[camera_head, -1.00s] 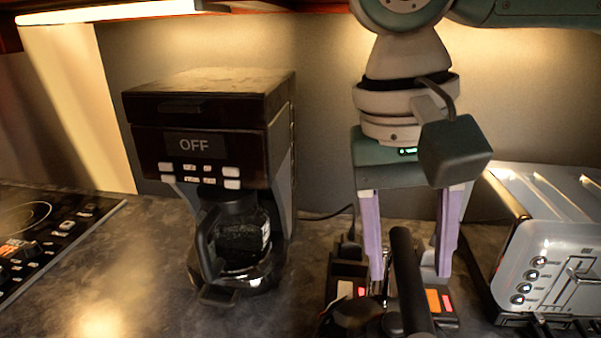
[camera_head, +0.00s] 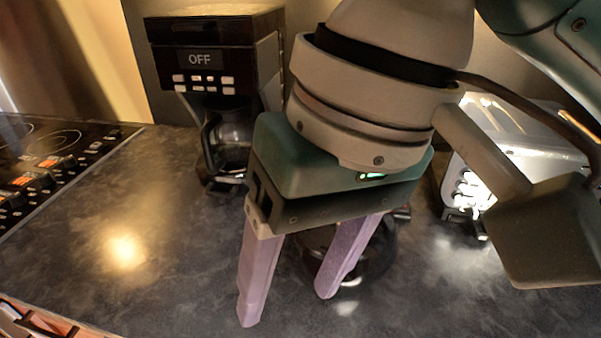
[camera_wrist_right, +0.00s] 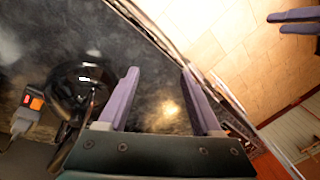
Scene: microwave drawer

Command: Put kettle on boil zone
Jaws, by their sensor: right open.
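A dark, glossy round vessel, which looks like the kettle (camera_head: 376,262), stands on the counter behind my right gripper, partly hidden by its fingers. It also shows in the right wrist view (camera_wrist_right: 72,82), left of the fingers. My right gripper (camera_head: 290,305) is open, with nothing visible between its purple fingers. It is beside the kettle, on its near left side. A black cooktop (camera_head: 98,150) with ring markings lies at the left of the head view; I cannot tell which ring is the boil zone. Purple fingers of my left gripper (camera_wrist_right: 295,21) show at the right wrist view's upper right, apart.
A coffee maker (camera_head: 222,85) marked OFF stands at the back. A silver toaster (camera_head: 520,150) is at the right, partly behind my arm. A device with an orange panel (camera_wrist_right: 35,103) lies beside the kettle. The counter between cooktop and gripper is clear.

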